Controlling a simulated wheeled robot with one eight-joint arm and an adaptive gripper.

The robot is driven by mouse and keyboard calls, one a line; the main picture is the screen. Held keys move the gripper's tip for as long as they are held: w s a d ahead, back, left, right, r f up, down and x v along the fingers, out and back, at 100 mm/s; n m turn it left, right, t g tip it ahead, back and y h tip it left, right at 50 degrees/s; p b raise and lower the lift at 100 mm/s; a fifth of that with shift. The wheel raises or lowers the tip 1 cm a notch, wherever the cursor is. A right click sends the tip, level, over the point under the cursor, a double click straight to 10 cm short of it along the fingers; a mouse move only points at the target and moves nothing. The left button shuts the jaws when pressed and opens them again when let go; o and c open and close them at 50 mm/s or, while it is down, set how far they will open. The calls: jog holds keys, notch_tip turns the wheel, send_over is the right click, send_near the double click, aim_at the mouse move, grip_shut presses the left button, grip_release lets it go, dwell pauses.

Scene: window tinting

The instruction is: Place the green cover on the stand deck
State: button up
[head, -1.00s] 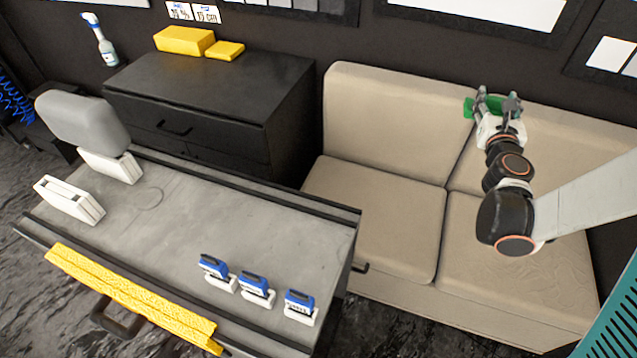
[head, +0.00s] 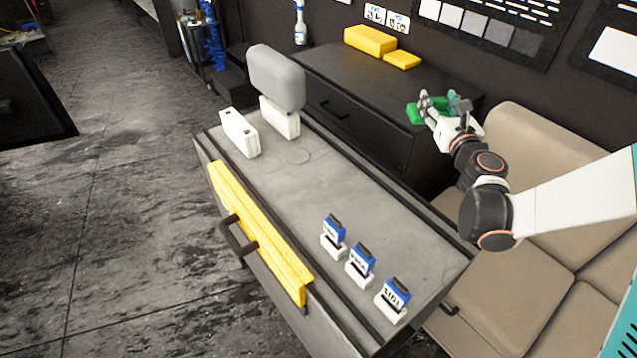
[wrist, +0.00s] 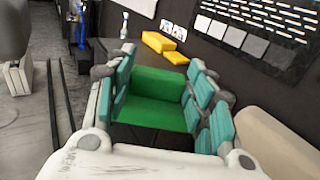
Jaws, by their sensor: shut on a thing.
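The green cover (head: 413,113) is held in my gripper (head: 441,101), which is shut on it. In the wrist view the green cover (wrist: 155,98) sits between the teal finger pads, with its broad face toward the camera. In the head view the fingers hide part of it. The gripper is up in the air, in front of the dark cabinet and to the right of the stand. The grey stand deck (head: 325,185) is bare in the middle, with a faint ring mark near its far end. The cover is apart from the deck.
A grey headrest-like pad on a white base (head: 277,80) and a white box (head: 239,133) stand at the deck's far end. Several blue-and-white stamps (head: 360,265) line the near end. A beige sofa (head: 535,250) is at right.

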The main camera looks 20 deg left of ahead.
jog(key=s+a+n+g+y, duration=0.3)
jog(key=a+y, duration=0.1)
jog(key=a, duration=0.8)
jog(key=n+g+y+b, duration=0.1)
jog(key=n+g+y, duration=0.2)
jog(key=n+g, duration=0.1)
send_over(324, 170)
jog(key=shift+g, duration=0.3)
notch_tip(324, 170, down, 19)
jog(key=b, duration=0.7)
jog(key=shift+d+f, duration=0.1)
jog(key=shift+f, duration=0.05)
jog(key=o, duration=1.2)
jog(key=shift+c, duration=0.2)
